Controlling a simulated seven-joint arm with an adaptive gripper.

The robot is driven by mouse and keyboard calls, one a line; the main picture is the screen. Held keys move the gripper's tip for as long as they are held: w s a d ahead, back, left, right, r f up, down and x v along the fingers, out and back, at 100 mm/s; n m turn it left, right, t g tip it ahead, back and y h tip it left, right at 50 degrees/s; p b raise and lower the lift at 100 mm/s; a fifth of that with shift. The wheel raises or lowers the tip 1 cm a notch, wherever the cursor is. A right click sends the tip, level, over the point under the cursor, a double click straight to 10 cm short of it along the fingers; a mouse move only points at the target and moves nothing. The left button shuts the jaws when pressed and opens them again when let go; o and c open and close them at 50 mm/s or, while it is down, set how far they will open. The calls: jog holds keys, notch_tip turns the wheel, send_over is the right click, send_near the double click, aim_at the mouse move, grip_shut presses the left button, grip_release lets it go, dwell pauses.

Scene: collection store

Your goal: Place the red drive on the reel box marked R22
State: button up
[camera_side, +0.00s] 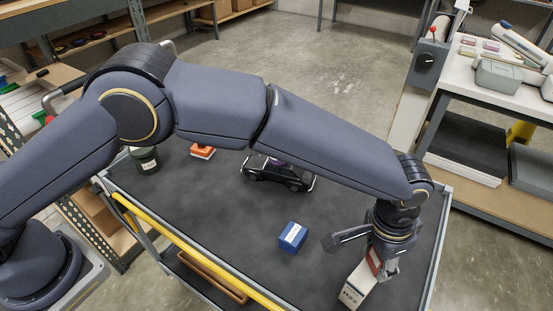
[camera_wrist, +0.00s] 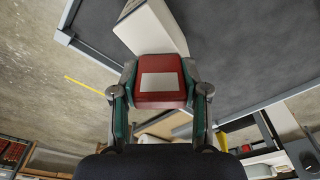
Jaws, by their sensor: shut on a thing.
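My gripper (camera_side: 381,266) is shut on the red drive (camera_side: 374,261) at the right front of the dark cart top. In the wrist view the red drive (camera_wrist: 160,97), with a blank-looking pale label, sits between the two fingers of my gripper (camera_wrist: 160,88). A white reel box (camera_side: 354,289) stands right below the drive, with dark lettering that looks like R22. The box also shows just beyond the drive in the wrist view (camera_wrist: 150,28). I cannot tell whether the drive touches the box. My fingers hide part of the drive in the side view.
A blue box (camera_side: 292,237) with a white label lies left of my gripper. Farther back are a black model car (camera_side: 278,173) with something purple on it, an orange-red item (camera_side: 202,151) and a dark jar (camera_side: 146,160). The cart's middle (camera_side: 225,210) is clear.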

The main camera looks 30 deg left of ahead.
jog(key=o, duration=1.1)
jog(key=shift+f, duration=0.1)
jog(key=shift+o, duration=0.2)
